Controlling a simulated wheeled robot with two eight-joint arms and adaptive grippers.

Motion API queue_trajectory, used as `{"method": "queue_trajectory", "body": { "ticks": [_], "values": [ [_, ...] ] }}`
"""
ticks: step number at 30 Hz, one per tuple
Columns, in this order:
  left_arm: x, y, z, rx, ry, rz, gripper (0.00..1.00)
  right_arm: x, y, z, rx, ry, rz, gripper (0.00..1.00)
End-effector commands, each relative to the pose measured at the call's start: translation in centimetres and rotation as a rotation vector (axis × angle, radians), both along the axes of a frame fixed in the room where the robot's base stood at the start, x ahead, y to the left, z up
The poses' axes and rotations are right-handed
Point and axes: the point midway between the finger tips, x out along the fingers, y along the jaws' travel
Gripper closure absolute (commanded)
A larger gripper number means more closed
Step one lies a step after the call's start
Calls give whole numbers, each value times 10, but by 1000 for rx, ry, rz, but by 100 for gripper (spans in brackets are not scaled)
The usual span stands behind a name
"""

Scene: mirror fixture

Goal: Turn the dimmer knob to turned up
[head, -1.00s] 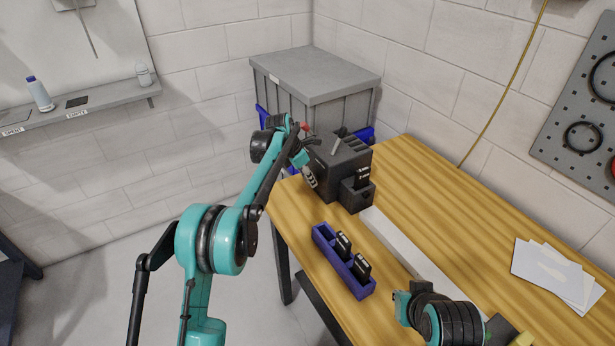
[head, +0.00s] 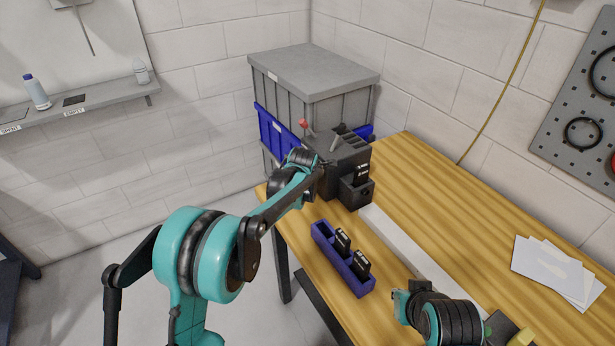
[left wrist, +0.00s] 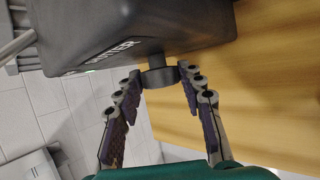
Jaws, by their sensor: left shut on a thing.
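The dimmer knob (left wrist: 158,76) is a short dark cylinder on the face of a black box (left wrist: 130,30), in the left wrist view. My left gripper (left wrist: 163,76) has its two fingers on either side of the knob and is shut on it. In the head view the black box (head: 345,155) stands at the table's far left corner. There my left wrist is against the box's near left side and hides the knob.
A red-tipped lever (head: 303,123) stands by the box. A blue holder (head: 322,240) with black pieces lies on the wooden table (head: 440,200) in front. White papers (head: 552,270) lie at right. A grey lidded bin (head: 315,72) stands behind. The table's middle right is clear.

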Motion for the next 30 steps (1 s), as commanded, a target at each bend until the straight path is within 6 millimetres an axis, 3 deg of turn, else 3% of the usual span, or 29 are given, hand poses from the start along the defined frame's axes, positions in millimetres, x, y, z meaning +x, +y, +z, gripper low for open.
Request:
{"method": "queue_trajectory", "body": {
  "ticks": [18, 19, 21, 30],
  "values": [
    [-1, -1, -1, 26, -37, 0, 90, 0, 0, -2, 0, 0, 0, 100],
    [-1, -1, -1, 26, -37, 0, 54, 0, 0, -2, 0, 0, 0, 100],
    [-1, -1, -1, 26, -37, 0, 40, 0, 0, -2, 0, 0, 0, 100],
    [-2, 0, 0, 27, -38, 0, 40, 0, 0, -2, 0, 0, 0, 100]
  ]
}}
